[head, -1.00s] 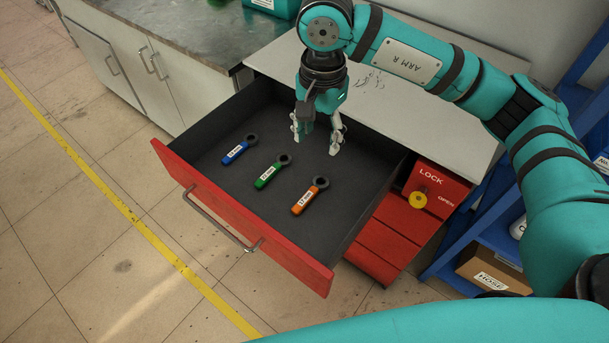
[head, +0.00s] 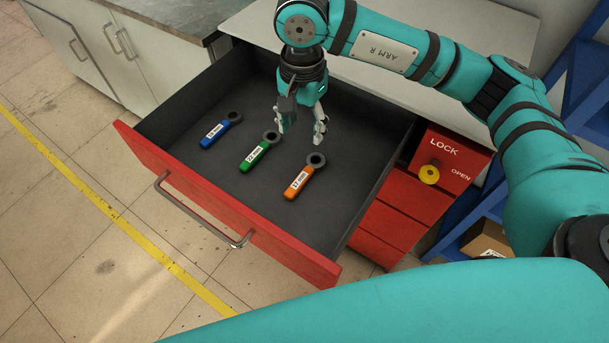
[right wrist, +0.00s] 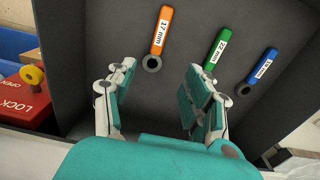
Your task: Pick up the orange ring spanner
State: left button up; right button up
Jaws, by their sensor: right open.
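The orange ring spanner (head: 300,182), labelled 17 mm, lies in the open red drawer (head: 210,212) with its dark ring end toward the back. In the right wrist view the orange ring spanner (right wrist: 159,32) lies ahead of the fingers, its ring between and beyond the fingertips. My right gripper (head: 301,136) is open and empty, above the drawer floor and just behind the spanner's ring. It also shows in the right wrist view (right wrist: 158,84), its two fingers apart. My left gripper is not in view.
A green spanner (head: 258,153) and a blue spanner (head: 219,132) lie left of the orange one in the drawer. The drawer's walls surround them. A red lock panel (head: 452,158) with a yellow knob (head: 429,174) stands right of the drawer. Blue shelving (head: 582,80) is at the right.

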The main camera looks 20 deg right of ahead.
jog(key=p, duration=0.1)
send_over(305, 173)
notch_tip(305, 173, down, 10)
jog(key=shift+w+a+r, duration=0.1)
jog(key=shift+w+a, duration=0.05)
jog(key=f+p, duration=0.1)
jog(key=f, duration=0.3)
jog(key=shift+s+f+p, duration=0.1)
jog(key=shift+s+p, duration=0.1)
jog(key=shift+p, duration=0.2)
jog(key=shift+f, duration=0.55)
jog(key=shift+c, duration=0.9)
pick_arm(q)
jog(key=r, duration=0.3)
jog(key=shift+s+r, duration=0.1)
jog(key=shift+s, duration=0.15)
pick_arm(e)
grip_shut()
